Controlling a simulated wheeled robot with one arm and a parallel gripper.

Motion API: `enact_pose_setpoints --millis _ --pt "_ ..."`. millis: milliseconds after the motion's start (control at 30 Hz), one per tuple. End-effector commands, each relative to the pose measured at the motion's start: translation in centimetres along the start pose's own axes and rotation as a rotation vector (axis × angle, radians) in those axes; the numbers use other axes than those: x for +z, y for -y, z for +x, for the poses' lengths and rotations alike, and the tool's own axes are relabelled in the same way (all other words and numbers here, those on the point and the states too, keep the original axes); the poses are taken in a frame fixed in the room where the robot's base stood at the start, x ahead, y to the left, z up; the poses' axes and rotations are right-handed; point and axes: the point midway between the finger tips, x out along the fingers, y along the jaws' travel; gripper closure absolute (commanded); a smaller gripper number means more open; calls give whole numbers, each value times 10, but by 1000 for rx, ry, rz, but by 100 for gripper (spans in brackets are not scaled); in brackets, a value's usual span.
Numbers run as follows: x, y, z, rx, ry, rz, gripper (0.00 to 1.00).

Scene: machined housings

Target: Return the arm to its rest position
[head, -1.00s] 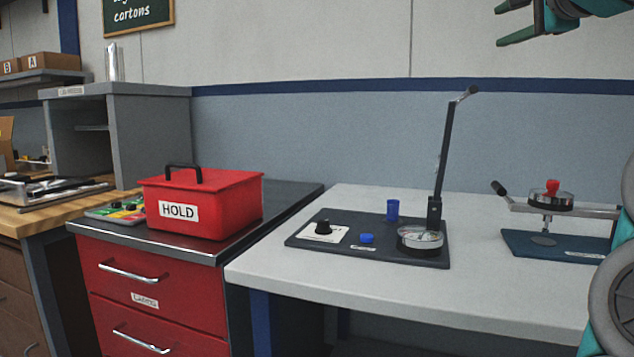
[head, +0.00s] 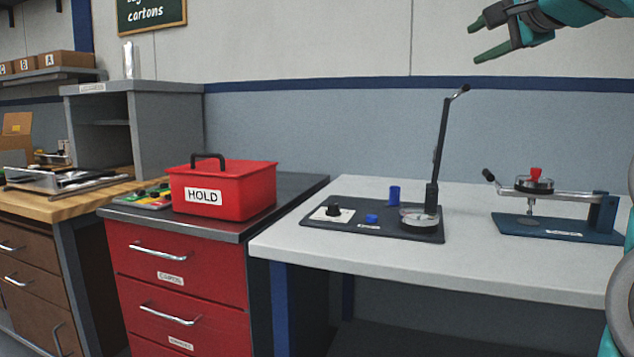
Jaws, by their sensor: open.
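My gripper (head: 477,40) is at the upper right of the head view, raised in front of the pale wall and well above the white bench. Its two dark green fingers are apart and point left, with nothing between them. My teal arm leads off the right edge of the view. Part of my arm also shows at the lower right edge.
The white bench (head: 330,259) carries a dark fixture board (head: 375,231) with a tall upright lever (head: 439,150), a blue cup (head: 394,195) and a blue cap (head: 372,218). A blue-based clamp fixture (head: 556,234) stands right. A red HOLD box (head: 240,190) sits on a red drawer cabinet (head: 180,281).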

Motion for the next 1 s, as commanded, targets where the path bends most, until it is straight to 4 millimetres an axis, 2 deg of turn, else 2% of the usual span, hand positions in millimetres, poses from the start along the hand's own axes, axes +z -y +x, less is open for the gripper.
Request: enact_pose_setpoints --millis 233,367,533,667,833,1000 --pt "42 -30 14 98 81 -127 48" --pt "78 -64 24 186 153 -233 48" --pt "130 -126 27 318 271 -400 48" --pt "165 -178 20 415 364 -519 48" --pt "204 -256 2 548 493 -663 48" --pt "234 -336 -29 674 629 -782 48"
